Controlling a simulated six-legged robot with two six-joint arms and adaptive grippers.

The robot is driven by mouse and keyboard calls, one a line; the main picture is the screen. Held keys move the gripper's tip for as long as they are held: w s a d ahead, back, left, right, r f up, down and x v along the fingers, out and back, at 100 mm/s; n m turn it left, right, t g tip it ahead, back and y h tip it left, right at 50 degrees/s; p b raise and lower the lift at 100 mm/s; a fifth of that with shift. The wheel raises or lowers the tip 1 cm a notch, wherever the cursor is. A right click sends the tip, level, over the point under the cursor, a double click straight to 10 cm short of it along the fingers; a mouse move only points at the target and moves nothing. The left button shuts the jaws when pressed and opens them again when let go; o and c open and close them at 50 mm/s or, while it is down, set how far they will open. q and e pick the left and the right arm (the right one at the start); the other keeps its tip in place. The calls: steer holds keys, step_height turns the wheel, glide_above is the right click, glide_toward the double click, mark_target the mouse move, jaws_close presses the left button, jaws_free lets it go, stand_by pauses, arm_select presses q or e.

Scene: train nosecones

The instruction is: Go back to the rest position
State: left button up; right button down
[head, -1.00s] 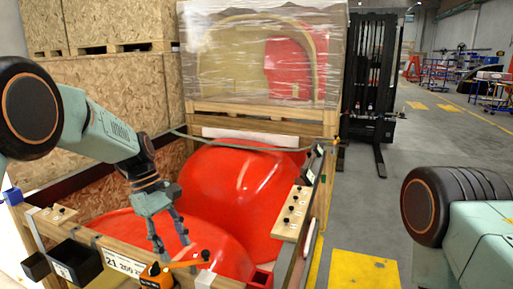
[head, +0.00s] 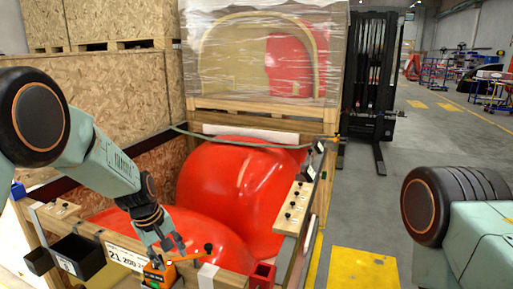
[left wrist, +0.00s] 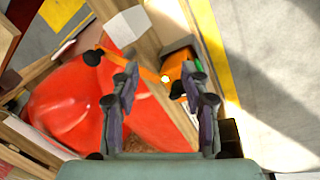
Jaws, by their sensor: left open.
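My left gripper (head: 170,244) is open in the head view, above the front rim of the wooden crate. It sits just above an orange device (head: 158,276) with an orange arm on that rim. In the left wrist view the open fingers of my left gripper (left wrist: 162,88) show with nothing between them that is held. The orange device (left wrist: 176,70) lies beyond the fingertips there. My right gripper is out of view; only part of my right arm shows at the right edge of the head view.
The crate (head: 290,262) holds large red nosecones (head: 235,190). A black bin (head: 78,258) hangs on its front rim. A wrapped crate (head: 262,60) and a forklift (head: 368,80) stand behind. The floor to the right is open, with a yellow patch (head: 364,268).

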arm_select(q)
steer(key=s+a+f+m+t+y+b, duration=0.15)
steer(key=s+f+m+b, duration=0.5)
steer(key=s+f, duration=1.3)
steer(key=s+f+g+b, duration=0.1)
steer(key=s+f+b, duration=0.1)
steer(key=s+f, duration=0.2)
steer(key=s+f+m+g+b, duration=0.1)
steer(key=s+f+b, duration=0.2)
steer(key=s, duration=0.8)
steer(key=s+d+f+g+b, duration=0.1)
steer(key=s+f+b, duration=0.2)
steer(key=s+f, duration=0.2)
steer(key=s, duration=0.3)
steer(key=shift+f+g, duration=0.35)
steer(key=shift+f, duration=0.05)
steer(key=shift+s+d, duration=0.1)
